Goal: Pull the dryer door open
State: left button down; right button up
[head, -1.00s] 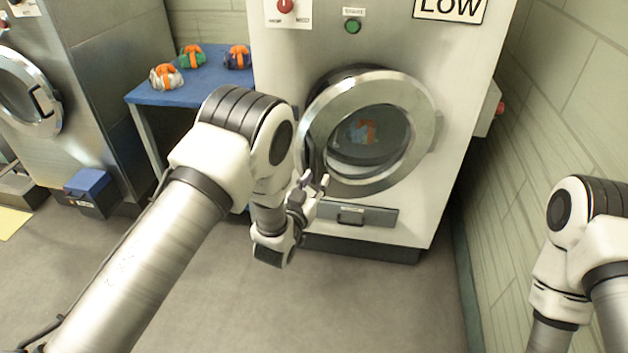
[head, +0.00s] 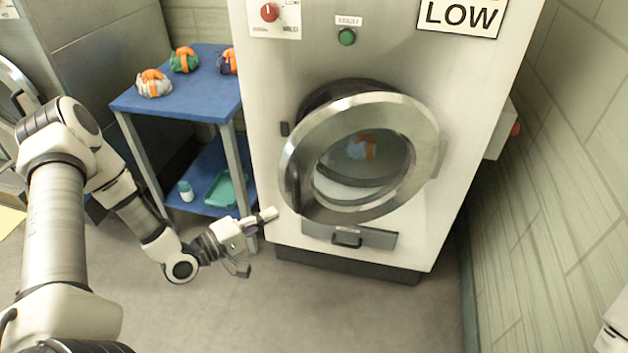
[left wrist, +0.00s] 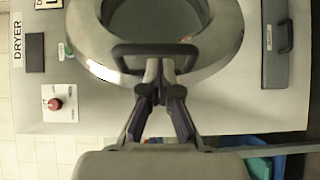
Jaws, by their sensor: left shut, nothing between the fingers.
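The dryer door (head: 432,135) is a round metal ring with a glass window. It stands slightly ajar, with a dark gap behind its upper left edge and its hinge on the right. Its dark handle (head: 292,187) is on the left side of the ring; it also shows in the left wrist view (left wrist: 125,50). My left gripper (head: 268,214) is shut and empty, below and left of the handle and apart from it in the head view. In the left wrist view its fingertips (left wrist: 160,64) line up with the handle. My right gripper is out of view.
A blue table (head: 205,92) with several orange-banded bundles stands left of the dryer. Its lower shelf holds a green tray (head: 222,190) and a small bottle (head: 186,191). A drawer (head: 375,238) sits under the door. A wall is close on the right; the front floor is clear.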

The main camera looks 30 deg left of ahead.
pick_arm(q)
jog(key=s+a+n+t+y, duration=0.1)
jog(key=s+a+y, duration=0.1)
jog(key=a, duration=0.1)
jog(key=b, duration=0.2)
send_near(304, 184)
jog(key=x, duration=0.4)
jog(key=shift+w, duration=0.3)
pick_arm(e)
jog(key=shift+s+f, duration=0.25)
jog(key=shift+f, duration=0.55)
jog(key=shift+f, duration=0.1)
